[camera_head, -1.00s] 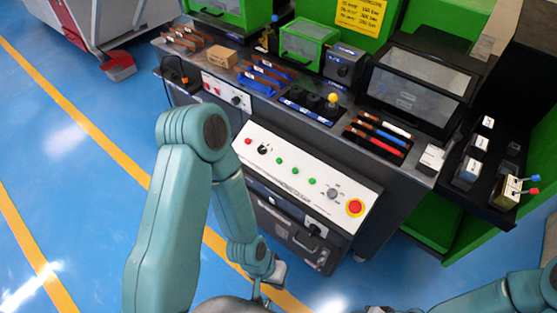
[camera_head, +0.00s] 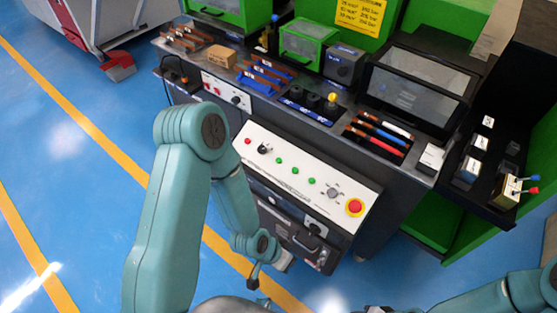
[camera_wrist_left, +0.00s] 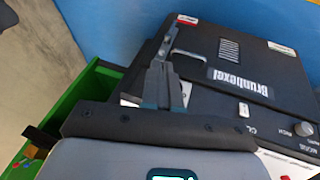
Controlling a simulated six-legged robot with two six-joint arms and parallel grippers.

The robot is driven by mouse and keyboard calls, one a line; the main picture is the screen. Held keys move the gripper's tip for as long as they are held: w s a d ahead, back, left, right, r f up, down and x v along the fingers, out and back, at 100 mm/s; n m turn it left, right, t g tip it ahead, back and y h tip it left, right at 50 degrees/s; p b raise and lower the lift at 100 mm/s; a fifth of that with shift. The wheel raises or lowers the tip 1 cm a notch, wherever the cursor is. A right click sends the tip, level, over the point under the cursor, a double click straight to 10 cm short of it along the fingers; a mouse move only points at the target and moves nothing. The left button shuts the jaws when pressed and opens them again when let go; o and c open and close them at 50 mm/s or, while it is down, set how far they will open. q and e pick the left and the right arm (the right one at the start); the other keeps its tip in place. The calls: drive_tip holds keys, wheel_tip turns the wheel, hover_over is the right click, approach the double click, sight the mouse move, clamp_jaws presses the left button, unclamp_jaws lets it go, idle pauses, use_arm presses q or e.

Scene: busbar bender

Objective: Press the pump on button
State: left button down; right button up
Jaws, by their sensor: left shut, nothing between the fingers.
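The sloped white control panel (camera_head: 300,175) shows in the middle of the head view. It carries a small red button (camera_head: 248,141), a black knob (camera_head: 264,148), green buttons (camera_head: 295,170), a grey selector (camera_head: 333,193) and a red stop button (camera_head: 355,207). The labels are too small to read, so I cannot tell which one is pump on. My left gripper (camera_head: 285,261) is below the panel, near the dark cabinet front and apart from the buttons. In the left wrist view its shut, empty fingers (camera_wrist_left: 162,75) overlap the cabinet front. My right gripper is out of view.
The dark cabinet (camera_head: 285,228) under the panel has a handle (camera_head: 309,249), also seen in the left wrist view (camera_wrist_left: 186,54). The grey bench top (camera_head: 240,68) behind holds bars, trays and boxes. Blue floor (camera_head: 90,170) at the left is clear.

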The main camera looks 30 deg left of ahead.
sight(279, 161)
use_arm(q)
drive_tip(key=w+a+r+m+t+b, duration=0.2)
drive_tip(key=w+a+r+m+t, duration=0.15)
drive_tip(key=w, duration=0.55)
drive_tip(key=w+a+r+m+t+b, duration=0.2)
drive_tip(key=w+a+r+m+t, duration=0.15)
drive_tip(key=w, duration=0.65)
drive_tip(key=w+a+r+t+y+b, duration=0.1)
drive_tip(key=w+a+r+t+b, duration=0.1)
drive_tip(key=a, duration=0.4)
drive_tip(key=w+a+r+t+y+b, duration=0.1)
drive_tip(key=w+a+r+t+b, duration=0.1)
drive_tip(key=a, duration=0.4)
drive_tip(key=shift+w+r+b, duration=0.2)
drive_tip(key=shift+w+b, duration=0.05)
drive_tip(key=shift+b, duration=0.25)
drive_tip(key=shift+a, duration=0.1)
drive_tip(key=w+f+b, duration=0.1)
drive_tip(key=f, duration=0.1)
drive_tip(key=w+f+b, duration=0.1)
drive_tip(key=f+b, duration=0.1)
drive_tip(key=w+f+b, duration=0.1)
drive_tip(key=f, duration=0.2)
drive_tip(key=shift+w+d+f+b, duration=0.1)
drive_tip(key=shift+d+b, duration=0.2)
drive_tip(key=shift+d, duration=0.05)
drive_tip(key=shift+w+f+b, duration=0.3)
drive_tip(key=shift+f+b, duration=0.05)
drive_tip(key=shift+b, duration=0.15)
